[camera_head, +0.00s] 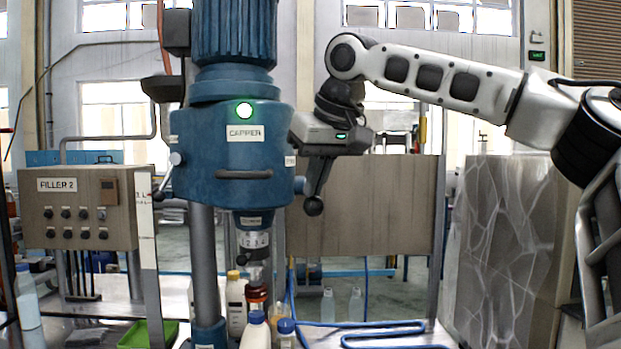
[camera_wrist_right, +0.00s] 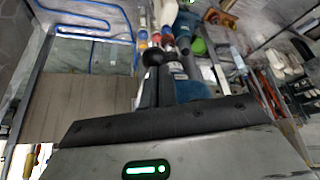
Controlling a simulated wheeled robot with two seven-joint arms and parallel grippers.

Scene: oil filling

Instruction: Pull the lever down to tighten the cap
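The blue capper (camera_head: 235,155), labelled CAPPER, stands left of centre in the head view with a green light lit. Its lever ends in a black ball knob (camera_head: 313,206) at the right side; the knob also shows in the wrist view (camera_wrist_right: 154,56). My right gripper (camera_head: 317,190) points down beside the capper, its fingers at the knob. In the wrist view the fingers (camera_wrist_right: 158,82) look close together; whether they clasp the lever is unclear. Below the chuck (camera_head: 254,243) stands a reddish-brown bottle (camera_head: 257,298), partly hidden. My left gripper is out of view.
A white bottle with a yellow cap (camera_head: 236,300) and blue-capped bottles (camera_head: 255,330) stand around the capper's base. The FILLER 2 control box (camera_head: 78,210) is at left. A blue hose (camera_head: 380,328) lies on the table at right.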

